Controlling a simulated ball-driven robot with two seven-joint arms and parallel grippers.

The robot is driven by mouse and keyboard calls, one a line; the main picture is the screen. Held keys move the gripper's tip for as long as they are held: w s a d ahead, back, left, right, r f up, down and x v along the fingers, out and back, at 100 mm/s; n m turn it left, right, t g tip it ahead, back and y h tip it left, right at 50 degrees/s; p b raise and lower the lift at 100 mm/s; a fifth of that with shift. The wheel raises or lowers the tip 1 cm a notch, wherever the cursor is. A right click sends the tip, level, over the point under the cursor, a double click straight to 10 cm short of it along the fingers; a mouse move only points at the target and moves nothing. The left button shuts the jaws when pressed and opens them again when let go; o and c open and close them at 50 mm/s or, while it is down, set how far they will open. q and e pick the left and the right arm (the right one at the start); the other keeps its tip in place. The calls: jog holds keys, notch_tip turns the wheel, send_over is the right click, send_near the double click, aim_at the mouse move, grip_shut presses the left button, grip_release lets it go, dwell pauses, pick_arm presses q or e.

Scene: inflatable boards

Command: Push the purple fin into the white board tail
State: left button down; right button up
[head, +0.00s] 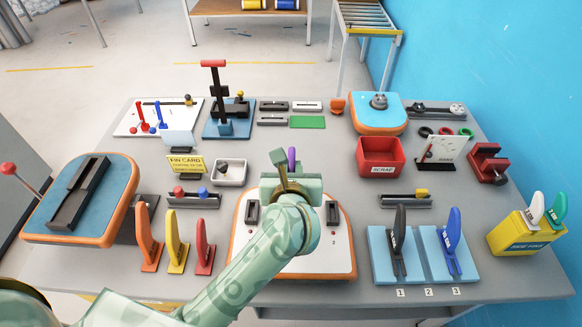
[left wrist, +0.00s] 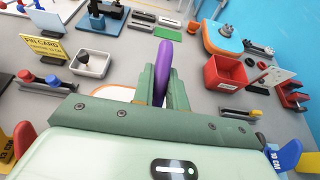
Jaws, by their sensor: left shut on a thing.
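My left gripper (head: 289,172) is over the far edge of the white board tail (head: 318,262). It is shut on the purple fin (head: 292,156), whose tip shows beyond the gripper. In the left wrist view the purple fin (left wrist: 162,72) stands upright between the two green fingers (left wrist: 164,92). The white board has an orange rim and black slots at left (head: 251,213) and right (head: 332,213). My arm covers the middle of the board, so the fin's lower end and any middle slot are hidden. A small white part of the board (left wrist: 112,92) shows left of the fingers. My right gripper is not seen.
Orange, yellow and red fins (head: 176,244) stand left of the board. A blue stand (head: 384,265) with black and blue fins is at right. Behind are a grey tray (head: 230,173), a red scrap bin (head: 380,158) and a yellow card (head: 186,164).

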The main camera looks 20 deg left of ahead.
pick_arm(q)
jog(key=shift+d+f+b, duration=0.1)
jog(key=shift+f+b, duration=0.4)
jog(key=shift+f, duration=0.3)
notch_tip(320, 180, down, 4)
jog(key=b, duration=0.3)
jog(key=shift+r, duration=0.25)
jog(key=shift+f, duration=0.3)
jog(key=shift+r, duration=0.1)
dwell(0.5)
jog(key=shift+f+b, duration=1.3)
jog(key=shift+f, duration=0.25)
jog(key=c, duration=1.3)
grip_release()
